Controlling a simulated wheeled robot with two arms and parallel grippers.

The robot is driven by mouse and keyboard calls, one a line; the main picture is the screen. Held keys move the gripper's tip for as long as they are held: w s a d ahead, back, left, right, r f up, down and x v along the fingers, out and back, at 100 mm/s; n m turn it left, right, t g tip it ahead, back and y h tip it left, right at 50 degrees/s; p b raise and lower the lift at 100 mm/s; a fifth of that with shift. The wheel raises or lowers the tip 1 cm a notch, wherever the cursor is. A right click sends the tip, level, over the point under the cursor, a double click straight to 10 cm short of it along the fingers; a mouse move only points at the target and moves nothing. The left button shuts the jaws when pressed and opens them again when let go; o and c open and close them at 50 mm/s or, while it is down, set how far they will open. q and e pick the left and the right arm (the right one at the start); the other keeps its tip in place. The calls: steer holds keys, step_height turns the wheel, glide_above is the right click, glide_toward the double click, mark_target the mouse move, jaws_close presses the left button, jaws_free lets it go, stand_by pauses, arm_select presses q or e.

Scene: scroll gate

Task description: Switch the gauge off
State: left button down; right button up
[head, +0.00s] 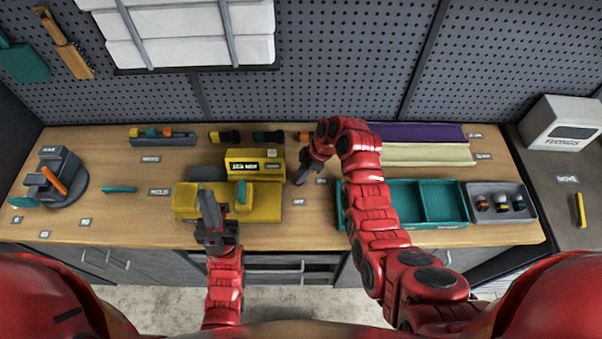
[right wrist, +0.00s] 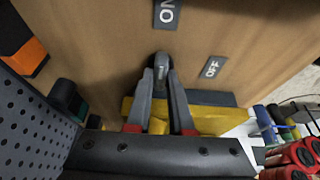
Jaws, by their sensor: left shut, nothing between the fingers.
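The gauge is a yellow block with a dark display (head: 245,167), standing behind a yellow base (head: 266,210) on the bench. A small dark grey switch lever (right wrist: 160,68) shows in the right wrist view, near an ON label (right wrist: 167,12) and an OFF label (right wrist: 213,67). My right gripper (head: 302,174) is low over the bench just right of the gauge. Its fingertips are on either side of the lever in the right wrist view; whether they press on it is unclear. My left gripper (head: 210,207) is shut and empty over the front of the yellow base.
A teal tray (head: 402,222) and a grey tray with small knobs (head: 531,214) stand to the right. A grey dial with an orange pointer (head: 62,184) stands at the far left. Small coloured items lie along the back. The bench's front left is mostly clear.

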jaws_close()
